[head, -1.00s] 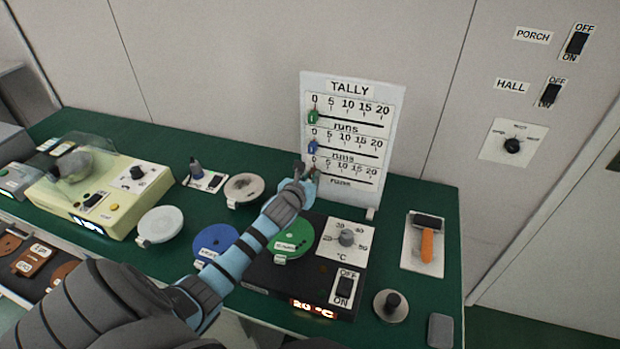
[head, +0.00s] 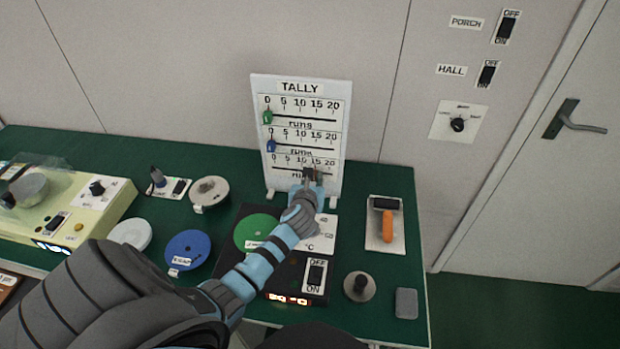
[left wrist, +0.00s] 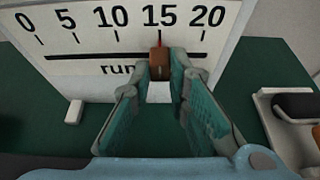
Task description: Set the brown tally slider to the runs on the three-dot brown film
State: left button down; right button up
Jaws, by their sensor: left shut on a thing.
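The tally board (head: 259,170) stands upright at the back of the green bench, with three scales marked 0 to 20. The brown tally slider (left wrist: 159,62) is on the lowest scale; in the left wrist view its red pointer lines up with the 15 mark. My left gripper (head: 308,176) is shut on the slider, with a fingertip on each side in the left wrist view (left wrist: 160,80). The green slider (head: 267,117) and blue slider (head: 271,146) both sit at 0. The three-dot brown film cannot be made out now. My right gripper is not in view.
The hot plate with a green disc (head: 256,232) lies below my left arm. A blue disc (head: 188,250) is left of it. An orange-handled roller (head: 387,226) lies on a pale plate at right. A knobbed round weight (head: 359,287) stands near the front.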

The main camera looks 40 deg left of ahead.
pick_arm(q)
jog(key=c, duration=1.5)
grip_release()
jog(key=shift+s, duration=0.1)
jog(key=v, duration=1.2)
jog(key=shift+r, duration=0.1)
